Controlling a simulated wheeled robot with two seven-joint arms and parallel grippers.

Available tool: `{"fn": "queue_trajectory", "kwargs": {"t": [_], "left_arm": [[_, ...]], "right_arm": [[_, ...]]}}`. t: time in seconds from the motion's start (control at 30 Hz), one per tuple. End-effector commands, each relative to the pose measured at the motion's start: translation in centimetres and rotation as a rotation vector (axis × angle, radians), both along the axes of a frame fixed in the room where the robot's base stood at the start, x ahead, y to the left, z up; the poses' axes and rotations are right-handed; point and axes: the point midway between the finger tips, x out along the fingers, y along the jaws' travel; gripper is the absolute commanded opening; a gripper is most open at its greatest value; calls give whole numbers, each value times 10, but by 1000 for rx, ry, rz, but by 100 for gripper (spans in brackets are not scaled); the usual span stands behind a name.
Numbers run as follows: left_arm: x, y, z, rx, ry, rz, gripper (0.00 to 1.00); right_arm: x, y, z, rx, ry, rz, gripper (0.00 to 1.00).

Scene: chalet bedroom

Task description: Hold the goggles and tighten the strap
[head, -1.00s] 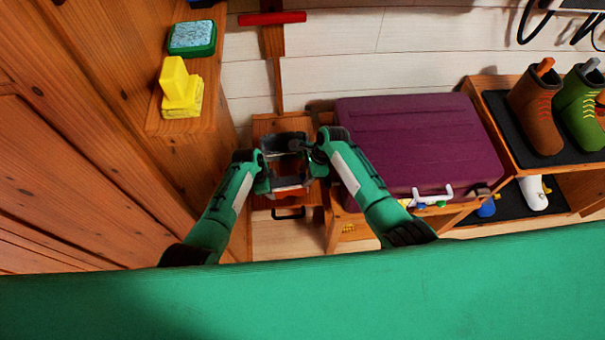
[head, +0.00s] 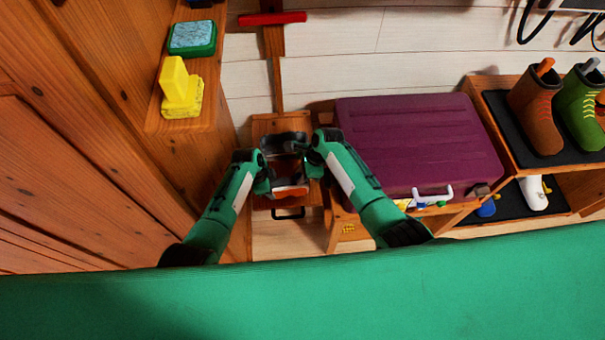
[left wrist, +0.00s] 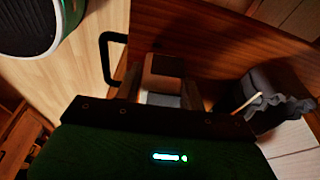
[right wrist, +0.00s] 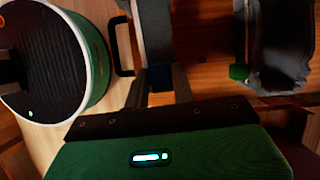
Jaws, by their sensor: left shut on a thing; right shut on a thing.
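The goggles (head: 290,192) are held between my two grippers above a small wooden stool or drawer unit, with a reddish-orange lens facing up toward the head camera. A dark strap (head: 284,140) loops on their far side. My left gripper (head: 266,178) is shut on the left side of the goggles; its wrist view shows a brown and grey part (left wrist: 163,75) at the fingers. My right gripper (head: 311,162) is shut at the right side, where a grey strap piece (right wrist: 155,30) shows at its fingers. The exact grip points are dark and partly hidden.
A purple suitcase (head: 420,145) lies on a wooden bench close to the right of my right arm. A wooden cabinet (head: 110,130) stands on the left, with a yellow block (head: 181,95) and a green-and-blue sponge-like box (head: 192,38) on its ledge. Boots (head: 535,110) stand on a shelf at right.

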Motion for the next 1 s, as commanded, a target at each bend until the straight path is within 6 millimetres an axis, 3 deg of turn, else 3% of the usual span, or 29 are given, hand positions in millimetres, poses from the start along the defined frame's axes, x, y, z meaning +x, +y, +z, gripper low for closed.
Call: {"fn": "queue_trajectory", "kwargs": {"t": [0.57, 0.6, 0.7, 1.0], "left_arm": [[0, 0, 0, -1, 1, 0, 20], [0, 0, 0, -1, 1, 0, 20], [0, 0, 0, -1, 1, 0, 20], [0, 0, 0, -1, 1, 0, 20]], "right_arm": [[-3, 36, 0, 0, 1, 1, 12], [-3, 37, 0, 0, 0, 0, 27], [-2, 36, 0, -1, 0, 0, 47], [-2, 35, 1, 0, 0, 1, 47]]}}
